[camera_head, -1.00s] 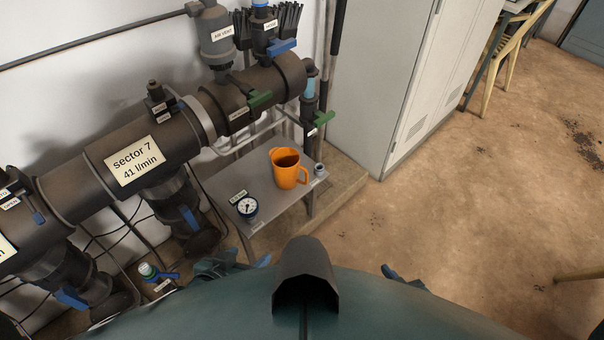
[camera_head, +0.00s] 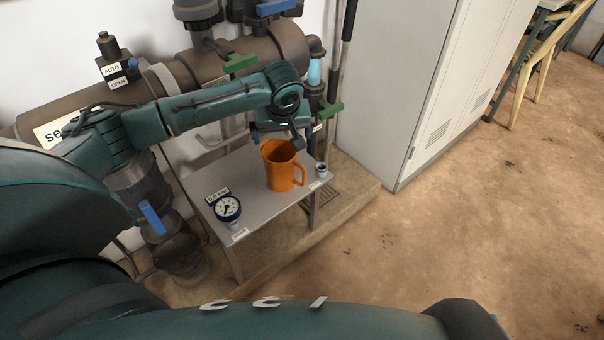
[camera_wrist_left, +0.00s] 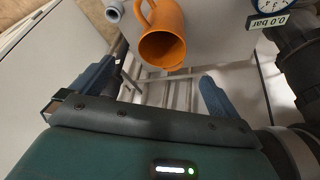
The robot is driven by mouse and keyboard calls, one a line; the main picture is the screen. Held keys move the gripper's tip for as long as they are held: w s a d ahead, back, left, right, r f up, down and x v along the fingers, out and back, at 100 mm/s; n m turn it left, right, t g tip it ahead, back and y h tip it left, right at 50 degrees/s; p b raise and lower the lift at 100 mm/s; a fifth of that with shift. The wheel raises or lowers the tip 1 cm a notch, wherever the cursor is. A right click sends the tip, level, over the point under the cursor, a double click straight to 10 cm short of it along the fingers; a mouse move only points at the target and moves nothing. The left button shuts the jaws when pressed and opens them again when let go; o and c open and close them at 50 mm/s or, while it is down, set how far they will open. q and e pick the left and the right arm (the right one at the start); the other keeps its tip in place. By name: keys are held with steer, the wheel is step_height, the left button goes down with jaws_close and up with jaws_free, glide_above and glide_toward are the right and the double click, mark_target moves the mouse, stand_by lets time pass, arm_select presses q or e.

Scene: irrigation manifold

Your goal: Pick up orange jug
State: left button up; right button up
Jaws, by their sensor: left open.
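The orange jug (camera_head: 281,170) stands upright on a small grey table (camera_head: 252,205), its handle on the right side in the head view. It also shows in the left wrist view (camera_wrist_left: 165,30), with its mouth facing the camera. My left gripper (camera_head: 284,139) is at the jug's far side, close to its rim. In the left wrist view the gripper's fingers (camera_wrist_left: 157,84) are spread wide and empty, with the jug beyond them. Whether a finger touches the jug I cannot tell. My right gripper is not in view.
A pressure gauge (camera_head: 228,208) sits at the table's left front, and a small grey fitting (camera_head: 321,170) right of the jug. Pipes (camera_head: 290,42) with green-handled valves (camera_head: 239,63) run behind. A white cabinet (camera_head: 402,85) stands right.

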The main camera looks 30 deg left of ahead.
arm_select(q)
steer(key=b, duration=0.2)
glide_toward(280, 154)
steer(key=s+d, duration=0.2)
steer(key=s, duration=0.1)
steer(key=b+x, duration=0.2)
steer(key=x, duration=0.3)
steer(key=shift+w+a, duration=0.15)
steer(key=shift+a, duration=0.1)
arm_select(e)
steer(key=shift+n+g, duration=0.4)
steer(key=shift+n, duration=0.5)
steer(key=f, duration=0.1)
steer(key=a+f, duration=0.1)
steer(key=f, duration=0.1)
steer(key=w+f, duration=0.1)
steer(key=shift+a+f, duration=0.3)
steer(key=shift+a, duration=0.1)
arm_select(q)
steer(key=shift+c, duration=0.2)
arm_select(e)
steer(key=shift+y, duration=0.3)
arm_select(q)
steer(key=c, duration=1.1)
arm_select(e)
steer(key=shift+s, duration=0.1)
arm_select(q)
steer(key=shift+r, duration=0.1)
steer(key=shift+c, duration=0.2)
